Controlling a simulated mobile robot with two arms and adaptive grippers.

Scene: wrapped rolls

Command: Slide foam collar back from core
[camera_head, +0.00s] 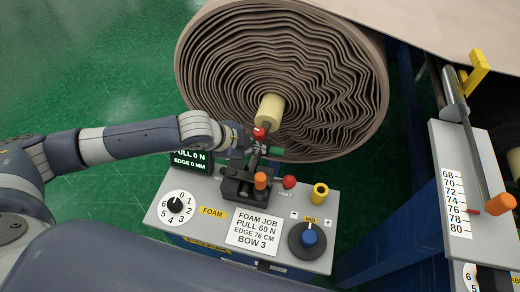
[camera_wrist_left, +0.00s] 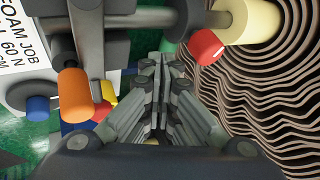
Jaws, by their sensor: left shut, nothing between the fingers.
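The pale yellow foam collar (camera_head: 269,110) is a short cylinder at the middle of the big wrapped roll (camera_head: 330,75). It also shows at the top right of the left wrist view (camera_wrist_left: 252,18), beside a grey shaft (camera_wrist_left: 185,18) and a red knob (camera_wrist_left: 205,47). My left gripper (camera_head: 256,142) is just below the collar in the head view, above the grey block on the panel. In the left wrist view its fingers (camera_wrist_left: 160,72) are closed together and empty, apart from the collar. The core inside the collar is hard to make out. My right gripper is not in view.
The grey control panel (camera_head: 213,232) carries an orange knob (camera_head: 261,181), a dial, a blue knob (camera_head: 309,238), a yellow ring and a job label. A scale (camera_head: 458,200) with an orange handle stands at the right. Green floor is clear at the upper left.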

